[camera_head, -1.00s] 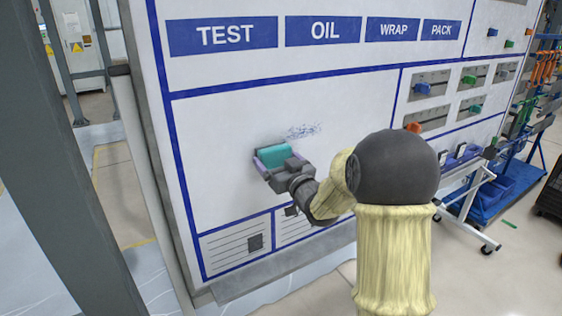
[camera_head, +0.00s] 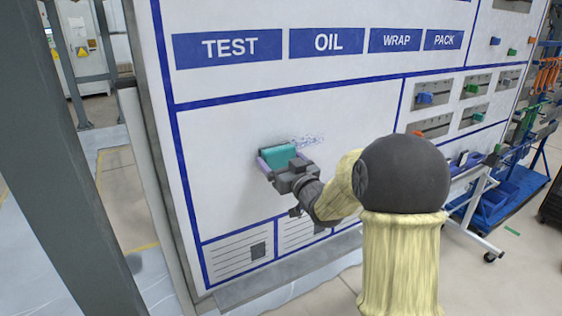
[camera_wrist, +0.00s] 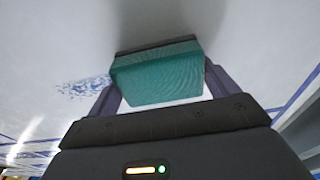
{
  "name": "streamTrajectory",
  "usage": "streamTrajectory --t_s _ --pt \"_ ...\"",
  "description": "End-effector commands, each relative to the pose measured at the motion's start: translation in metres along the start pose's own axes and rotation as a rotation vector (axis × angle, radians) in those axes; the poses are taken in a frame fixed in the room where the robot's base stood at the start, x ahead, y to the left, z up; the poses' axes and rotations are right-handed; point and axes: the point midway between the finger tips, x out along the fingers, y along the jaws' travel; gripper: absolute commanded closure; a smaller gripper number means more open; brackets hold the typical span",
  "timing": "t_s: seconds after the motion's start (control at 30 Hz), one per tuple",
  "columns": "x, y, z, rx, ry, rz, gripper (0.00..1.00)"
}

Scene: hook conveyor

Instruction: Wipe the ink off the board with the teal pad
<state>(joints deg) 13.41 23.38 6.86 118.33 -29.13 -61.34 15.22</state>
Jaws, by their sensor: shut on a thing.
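The white board (camera_head: 225,125) stands upright with blue lines. A speckled patch of blue ink (camera_head: 309,139) is on its middle panel, just right of and slightly above the pad in the head view. The ink also shows left of the pad in the wrist view (camera_wrist: 82,89). My gripper (camera_head: 278,160) is shut on the teal pad (camera_head: 279,153), with a purple finger on each side of it. The pad (camera_wrist: 160,76) is at the board's face; I cannot tell if it touches. My arm hides part of the board to the right.
Blue signs such as TEST (camera_head: 229,47) and OIL (camera_head: 326,41) run above the panel. Slider switches (camera_head: 433,95) are on the board's right side. A ledge (camera_head: 285,273) runs along the bottom. A grey post (camera_head: 75,160) stands at left.

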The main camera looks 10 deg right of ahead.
Motion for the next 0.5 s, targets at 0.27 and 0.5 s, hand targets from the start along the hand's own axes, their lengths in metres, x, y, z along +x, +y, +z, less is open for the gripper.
streamTrajectory --t_s 0.27,0.5 --pt "0.001 0.019 0.000 -0.001 0.001 0.003 0.32" --pt "0.003 0.034 0.000 0.000 0.000 0.003 0.32"
